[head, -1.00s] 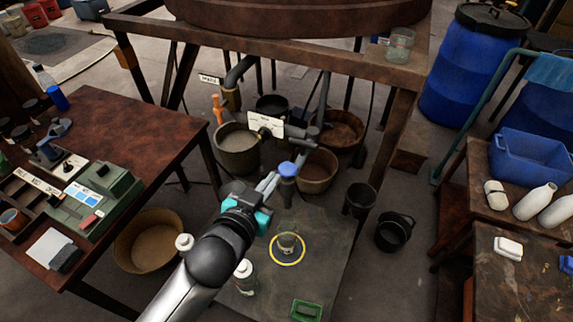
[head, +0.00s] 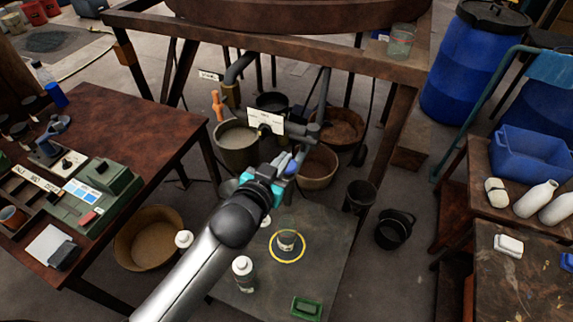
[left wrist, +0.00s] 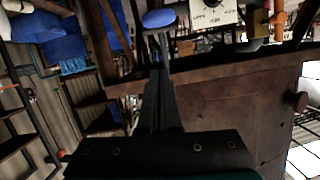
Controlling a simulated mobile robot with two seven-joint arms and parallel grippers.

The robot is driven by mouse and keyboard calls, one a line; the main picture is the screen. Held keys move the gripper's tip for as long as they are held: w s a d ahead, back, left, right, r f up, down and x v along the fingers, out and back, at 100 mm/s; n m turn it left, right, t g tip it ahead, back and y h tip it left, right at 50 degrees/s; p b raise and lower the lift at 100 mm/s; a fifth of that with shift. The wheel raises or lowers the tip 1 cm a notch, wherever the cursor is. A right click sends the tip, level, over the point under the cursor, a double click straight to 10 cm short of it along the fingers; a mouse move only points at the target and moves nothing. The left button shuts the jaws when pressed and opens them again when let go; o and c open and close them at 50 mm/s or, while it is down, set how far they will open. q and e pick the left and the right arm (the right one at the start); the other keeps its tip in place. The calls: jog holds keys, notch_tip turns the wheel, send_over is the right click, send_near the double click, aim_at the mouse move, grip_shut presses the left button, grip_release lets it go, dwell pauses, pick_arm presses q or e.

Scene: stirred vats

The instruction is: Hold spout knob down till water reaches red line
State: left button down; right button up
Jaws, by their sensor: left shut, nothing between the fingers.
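The blue spout knob (head: 291,168) sits near the middle of the head view, partly hidden by my left gripper. In the left wrist view the knob (left wrist: 158,18) shows as a blue disc just beyond the fingertips. My left gripper (head: 297,160) is shut and empty, right beside the knob; I cannot tell whether it touches. Its narrow fingers (left wrist: 157,40) lie together in the wrist view. A small cup (head: 287,239) stands upright inside a yellow ring on the grey tabletop, below the knob. Its water level and any red line are too small to make out. My right gripper is not in view.
A white bottle (head: 243,273) and a green tray (head: 306,308) are on the grey tabletop. A white sign (head: 265,121) is on the pipework behind. Several buckets stand around, including a black one (head: 394,231). The tabletop right of the ring is clear.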

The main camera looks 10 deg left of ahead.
aim_at(286, 173)
pick_arm(q)
jog(key=x, duration=0.4)
jog(key=shift+b, duration=0.3)
notch_tip(286, 173, down, 3)
jog(key=shift+s+a+r+b, duration=0.1)
jog(key=shift+s+a+b, duration=0.1)
jog(key=shift+b, duration=0.2)
jog(key=shift+a+f, duration=0.1)
jog(key=shift+f, duration=0.45)
